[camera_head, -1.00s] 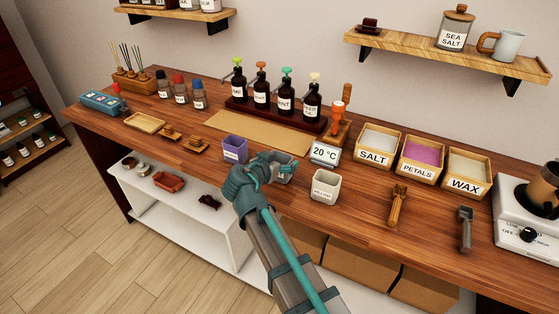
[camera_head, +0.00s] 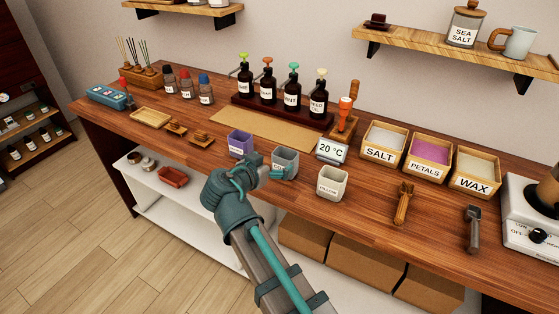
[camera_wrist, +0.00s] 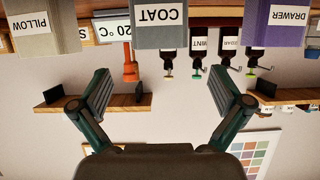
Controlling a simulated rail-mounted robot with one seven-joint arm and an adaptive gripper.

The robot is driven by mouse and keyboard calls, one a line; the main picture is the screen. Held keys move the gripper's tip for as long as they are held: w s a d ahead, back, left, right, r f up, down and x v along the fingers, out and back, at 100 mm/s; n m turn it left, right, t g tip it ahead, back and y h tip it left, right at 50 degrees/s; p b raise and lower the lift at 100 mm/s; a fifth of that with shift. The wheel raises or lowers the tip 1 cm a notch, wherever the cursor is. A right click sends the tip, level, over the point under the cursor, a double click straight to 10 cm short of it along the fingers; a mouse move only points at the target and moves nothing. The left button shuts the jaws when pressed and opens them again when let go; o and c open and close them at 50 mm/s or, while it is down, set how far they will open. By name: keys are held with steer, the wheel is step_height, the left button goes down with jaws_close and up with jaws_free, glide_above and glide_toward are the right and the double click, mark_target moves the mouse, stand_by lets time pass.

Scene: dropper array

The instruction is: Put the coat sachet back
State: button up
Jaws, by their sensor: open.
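The coat sachet (camera_head: 285,161) is a small grey open-topped box standing upright on the wooden counter. In the wrist view, which is upside down, its white COAT label (camera_wrist: 160,14) faces my gripper. My gripper (camera_head: 264,175) is just in front of it, at the counter's front edge, and partly covers it in the head view. In the wrist view my gripper (camera_wrist: 158,75) has its fingers spread wide with nothing between them, and the coat sachet is beyond the fingertips.
The purple drawer sachet (camera_head: 241,143) stands left of the coat sachet and the pale pillow sachet (camera_head: 332,183) right of it. A temperature display (camera_head: 331,150) and a rack of pump bottles (camera_head: 283,98) stand behind. Wooden scoops lie right.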

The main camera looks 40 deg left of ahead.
steer(key=shift+v, duration=1.6)
